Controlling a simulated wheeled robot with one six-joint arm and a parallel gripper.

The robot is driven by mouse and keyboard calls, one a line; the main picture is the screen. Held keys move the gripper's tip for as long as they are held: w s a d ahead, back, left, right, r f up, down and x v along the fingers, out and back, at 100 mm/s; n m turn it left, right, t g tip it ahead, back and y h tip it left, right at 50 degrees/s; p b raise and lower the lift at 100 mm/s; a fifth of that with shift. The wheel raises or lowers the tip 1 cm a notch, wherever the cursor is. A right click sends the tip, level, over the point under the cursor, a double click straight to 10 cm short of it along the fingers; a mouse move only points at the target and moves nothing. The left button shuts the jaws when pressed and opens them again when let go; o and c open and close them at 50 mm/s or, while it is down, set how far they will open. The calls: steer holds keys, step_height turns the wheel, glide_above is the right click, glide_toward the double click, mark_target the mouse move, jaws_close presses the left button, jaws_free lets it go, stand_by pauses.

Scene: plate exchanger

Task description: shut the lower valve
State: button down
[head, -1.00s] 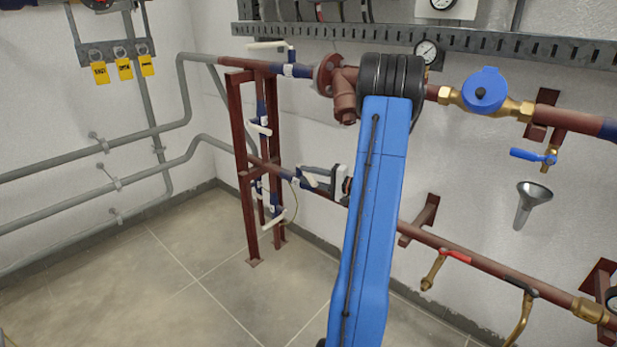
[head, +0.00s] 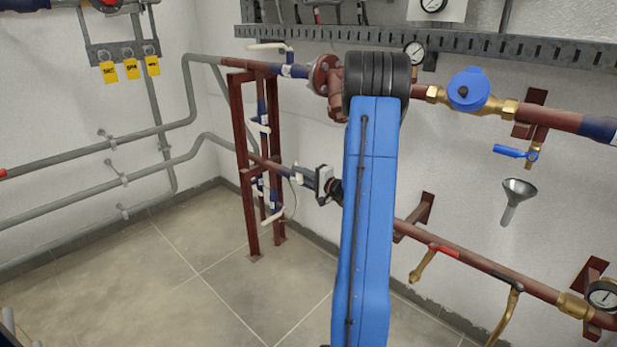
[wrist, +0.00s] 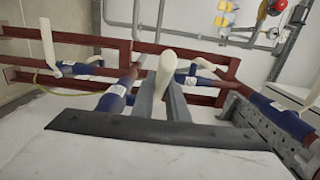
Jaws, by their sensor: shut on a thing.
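The lower valve is on the lower pipe (head: 266,164) by the maroon frame. Its blue body (wrist: 115,97) with a white tag shows in the wrist view. My gripper (wrist: 163,90) is shut on its cream lever (wrist: 168,72), whose rounded end stands out between the grey fingers. In the head view my gripper (head: 324,181) is at the lower pipe, beside the frame, partly behind my blue arm. The lever's exact angle to the pipe is hard to tell.
The maroon frame (head: 244,165) stands close left, with more cream-levered valves. The upper pipe (head: 560,118) carries a blue round fitting (head: 468,90). A funnel (head: 518,190) and a red-handled valve (head: 441,251) are at right. The floor (head: 140,285) at left is clear.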

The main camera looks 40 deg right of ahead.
steer(key=shift+w+a+m+g+h, duration=0.1)
steer(key=shift+w+a+m+h, duration=0.65)
steer(key=shift+h, duration=0.55)
steer(key=shift+w+a+m+g+h, duration=0.1)
steer(key=shift+w+a+m+h, duration=0.4)
steer(key=shift+m+h, duration=0.6)
steer(key=shift+w+a+m+g+h, duration=0.1)
steer(key=shift+w+a+m+h, duration=0.5)
steer(key=shift+h, duration=0.9)
steer(key=shift+w+d, duration=0.1)
steer(key=shift+w, duration=0.1)
steer(key=c, duration=1.7)
jaws_free()
steer(key=shift+c, duration=0.2)
steer(key=v, duration=0.7)
steer(key=shift+s, duration=0.2)
